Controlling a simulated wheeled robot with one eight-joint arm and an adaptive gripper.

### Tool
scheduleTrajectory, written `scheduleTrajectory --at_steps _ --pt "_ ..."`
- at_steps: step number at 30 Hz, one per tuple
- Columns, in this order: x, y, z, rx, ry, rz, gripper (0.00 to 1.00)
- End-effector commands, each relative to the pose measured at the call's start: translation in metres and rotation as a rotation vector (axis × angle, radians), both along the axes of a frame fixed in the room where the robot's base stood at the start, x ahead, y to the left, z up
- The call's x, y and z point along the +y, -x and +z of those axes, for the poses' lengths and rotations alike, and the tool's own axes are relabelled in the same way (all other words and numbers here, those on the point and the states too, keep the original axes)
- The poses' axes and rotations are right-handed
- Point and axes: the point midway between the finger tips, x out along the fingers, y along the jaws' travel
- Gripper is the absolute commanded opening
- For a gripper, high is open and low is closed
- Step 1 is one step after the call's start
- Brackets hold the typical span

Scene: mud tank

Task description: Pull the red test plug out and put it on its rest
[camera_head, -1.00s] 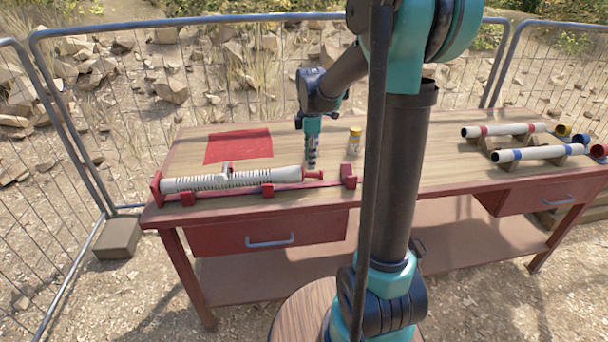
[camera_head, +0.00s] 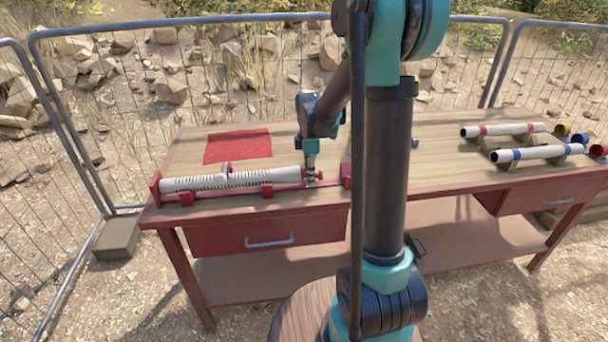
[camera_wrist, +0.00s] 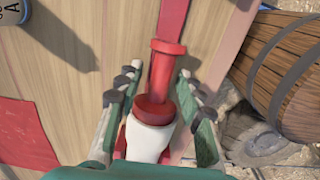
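The red test plug (camera_wrist: 165,75) sits in the end of a white ribbed tube (camera_head: 225,181), which lies in a red cradle (camera_head: 157,189) on the bench. In the wrist view the plug's wide collar meets the white tube end (camera_wrist: 148,141). My gripper (camera_head: 312,178) is down at the tube's right end, covering most of the plug in the head view. In the wrist view my gripper (camera_wrist: 158,85) is open, with one finger on each side of the plug and visible gaps. I cannot tell which thing is the plug's rest.
A red block (camera_head: 347,174) stands just right of my gripper. A red sheet (camera_head: 238,146) lies flat behind the tube. Two more white tubes (camera_head: 500,130) (camera_head: 530,154) lie on supports at the right. A wire fence surrounds the bench.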

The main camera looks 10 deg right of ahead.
Motion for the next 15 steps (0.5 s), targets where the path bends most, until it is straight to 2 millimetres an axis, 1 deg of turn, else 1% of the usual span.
scheduleTrajectory --at_steps 1,8,15 --pt "0.0000 0.0000 0.0001 0.000 0.000 0.000 0.29" --pt "0.0000 0.0000 0.0002 0.000 0.000 0.000 0.01" --pt "-0.0020 -0.0001 0.0002 0.000 0.000 -0.001 0.00"
